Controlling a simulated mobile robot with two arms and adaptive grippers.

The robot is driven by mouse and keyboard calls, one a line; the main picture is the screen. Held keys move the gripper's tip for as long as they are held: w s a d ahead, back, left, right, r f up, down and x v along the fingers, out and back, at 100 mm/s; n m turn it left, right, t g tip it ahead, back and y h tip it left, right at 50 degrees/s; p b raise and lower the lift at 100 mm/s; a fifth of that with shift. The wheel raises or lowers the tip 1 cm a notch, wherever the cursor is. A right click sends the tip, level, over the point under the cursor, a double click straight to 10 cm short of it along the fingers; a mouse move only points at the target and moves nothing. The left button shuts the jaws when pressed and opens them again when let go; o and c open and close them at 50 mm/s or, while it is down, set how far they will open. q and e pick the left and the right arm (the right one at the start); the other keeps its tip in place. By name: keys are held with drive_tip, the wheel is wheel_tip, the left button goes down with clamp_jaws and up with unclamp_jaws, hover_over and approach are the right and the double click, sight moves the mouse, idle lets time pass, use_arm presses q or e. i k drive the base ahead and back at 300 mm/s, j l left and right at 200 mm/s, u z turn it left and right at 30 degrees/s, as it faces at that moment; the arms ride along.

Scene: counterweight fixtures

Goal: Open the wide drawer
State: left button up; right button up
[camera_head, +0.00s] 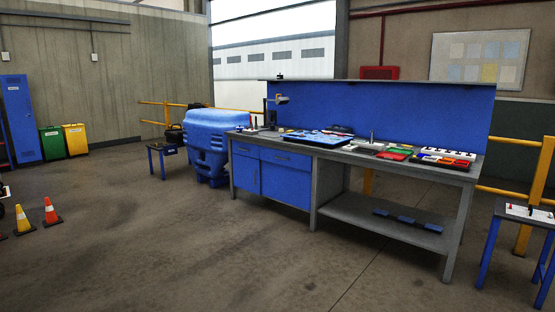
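A grey workbench (330,208) with a blue back panel stands ahead, right of the middle. Under its left half is a blue cabinet with two drawer fronts side by side at the top. The wider drawer (286,159) is the right one, with a small dark handle, and it looks shut. The narrower drawer (245,150) to its left also looks shut. Below them are a blue door (246,174) and a larger blue front (285,184). Neither of my grippers shows in this view.
Open concrete floor (170,235) lies before the bench. A blue bin (206,140) stands left of it. A small blue-legged table (516,212) is at the right. Traffic cones (51,211) stand at the left. Trays and tools cover the benchtop.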

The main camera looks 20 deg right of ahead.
sight(299, 161)
drive_tip(key=i+l+z, duration=0.15)
drive_tip(key=i+z, duration=0.25)
drive_tip(key=i, duration=1.5)
drive_tip(key=i+l+z, duration=0.1)
drive_tip(key=i, duration=1.75)
drive_tip(key=i+z, duration=0.15)
drive_tip(key=i, duration=0.75)
drive_tip(key=i+j, duration=0.15)
drive_tip(key=i, duration=0.75)
drive_tip(key=i+j+z, duration=0.1)
drive_tip(key=i, duration=0.8)
